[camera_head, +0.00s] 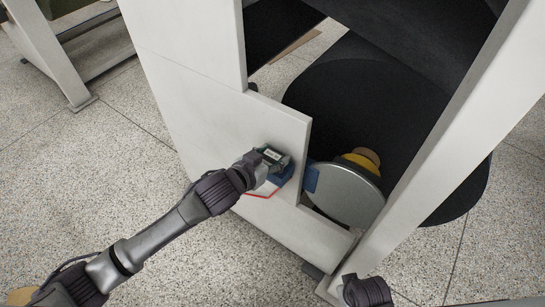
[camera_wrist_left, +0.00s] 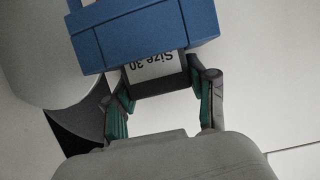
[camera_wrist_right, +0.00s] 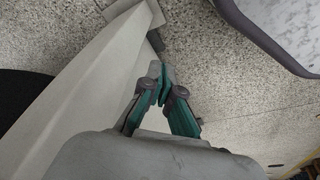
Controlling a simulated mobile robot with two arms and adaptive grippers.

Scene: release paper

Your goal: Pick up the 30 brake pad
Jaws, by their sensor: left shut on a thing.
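A blue brake pad with a white label reading "Size 30" (camera_wrist_left: 145,32) fills the top of the left wrist view. My left gripper (camera_wrist_left: 163,92) is shut on it, with one finger on each side. In the head view my left gripper (camera_head: 272,162) is in front of the white panel, and the pad's blue side (camera_head: 283,176) shows just below it. My right gripper (camera_wrist_right: 163,82) is empty, its fingertips together, beside a pale beam. In the head view only a dark part of my right arm shows at the bottom.
A grey disc (camera_head: 345,195) with a yellow hub (camera_head: 362,160) stands right of the white panel (camera_head: 190,85), with a blue block (camera_head: 311,178) at its left edge. A white post (camera_head: 450,150) rises at right. Speckled floor (camera_head: 90,185) is clear at left.

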